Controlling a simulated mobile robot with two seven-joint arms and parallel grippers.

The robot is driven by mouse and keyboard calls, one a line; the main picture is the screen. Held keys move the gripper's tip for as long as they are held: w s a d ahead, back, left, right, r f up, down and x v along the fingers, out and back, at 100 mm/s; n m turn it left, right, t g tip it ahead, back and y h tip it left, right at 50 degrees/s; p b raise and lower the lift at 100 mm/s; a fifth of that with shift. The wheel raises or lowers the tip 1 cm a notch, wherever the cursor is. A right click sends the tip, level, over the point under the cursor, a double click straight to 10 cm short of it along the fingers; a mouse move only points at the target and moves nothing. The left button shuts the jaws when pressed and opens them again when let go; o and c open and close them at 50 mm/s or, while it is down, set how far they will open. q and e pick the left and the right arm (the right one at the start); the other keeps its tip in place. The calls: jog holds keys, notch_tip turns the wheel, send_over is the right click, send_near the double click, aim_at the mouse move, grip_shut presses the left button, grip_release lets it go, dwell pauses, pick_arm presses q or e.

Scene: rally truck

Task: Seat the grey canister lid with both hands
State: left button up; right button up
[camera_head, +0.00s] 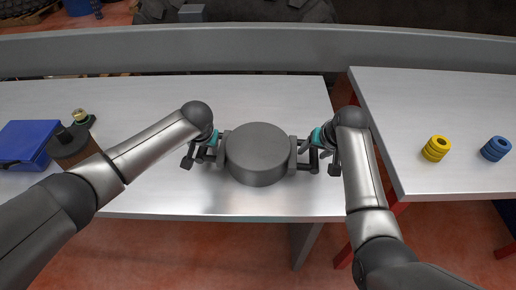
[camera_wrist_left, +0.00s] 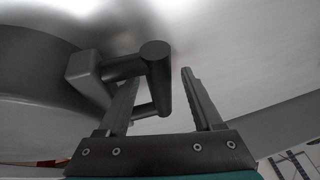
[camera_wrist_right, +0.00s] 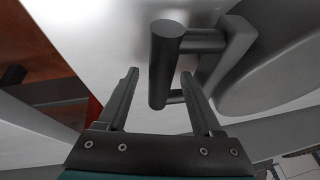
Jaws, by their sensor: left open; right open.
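The grey canister lid (camera_head: 258,150) is a round, thick, dark grey disc lying level on the metal table in the head view. A bar handle stands out on its left (camera_wrist_left: 157,80) and another on its right (camera_wrist_right: 166,65). My left gripper (camera_head: 203,150) is open, with its fingers on either side of the left handle bar. My right gripper (camera_head: 322,150) is open, with its fingers on either side of the right bar. No separate canister shows; I cannot tell what is under the lid.
The table behind the lid is clear.

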pick_arm(q)
jog(key=shift+c, duration=0.4)
pick_arm(e)
jog(key=shift+c, duration=0.4)
pick_arm(q)
grip_shut()
pick_arm(e)
grip_shut()
dwell(0.4)
